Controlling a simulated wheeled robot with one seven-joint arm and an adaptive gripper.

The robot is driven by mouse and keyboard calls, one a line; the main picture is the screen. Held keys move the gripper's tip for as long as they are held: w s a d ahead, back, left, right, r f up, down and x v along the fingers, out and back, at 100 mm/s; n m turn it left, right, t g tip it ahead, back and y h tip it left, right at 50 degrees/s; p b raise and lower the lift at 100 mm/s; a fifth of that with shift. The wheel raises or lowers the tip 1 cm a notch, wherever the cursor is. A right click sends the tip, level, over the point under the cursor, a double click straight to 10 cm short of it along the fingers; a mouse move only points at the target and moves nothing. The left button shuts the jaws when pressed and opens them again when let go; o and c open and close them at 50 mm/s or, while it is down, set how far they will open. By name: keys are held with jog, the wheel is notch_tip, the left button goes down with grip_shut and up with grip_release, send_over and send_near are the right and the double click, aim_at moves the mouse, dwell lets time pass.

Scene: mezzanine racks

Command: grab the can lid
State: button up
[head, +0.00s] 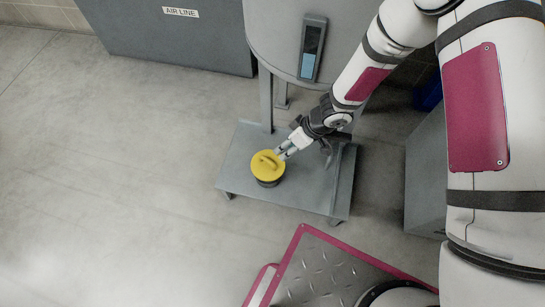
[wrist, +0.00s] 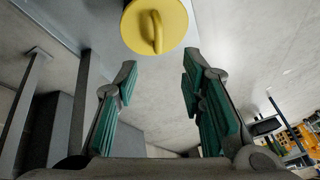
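The can lid (head: 267,163) is a yellow disc with a raised loop handle. It sits on top of a dark can (head: 269,182) on a low grey platform (head: 235,175). In the wrist view the lid (wrist: 143,22) is at the top centre, its handle upright in the picture, partly cut by the frame edge. My gripper (head: 282,153) is beside the lid at its upper right in the head view. In the wrist view my gripper (wrist: 158,75) is open, with green-padded fingers wide apart and nothing between them. The lid appears beyond the fingertips; contact cannot be told.
A dark cabinet marked AIR LINE (head: 180,40) is at the back left. A grey box (head: 425,170) stands at the right. The floor at left is clear.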

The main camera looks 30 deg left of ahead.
aim_at(270, 161)
jog(key=b+x, duration=0.7)
jog(key=x, duration=0.6)
jog(key=shift+w+f, duration=0.1)
jog(key=shift+f, duration=0.15)
grip_shut()
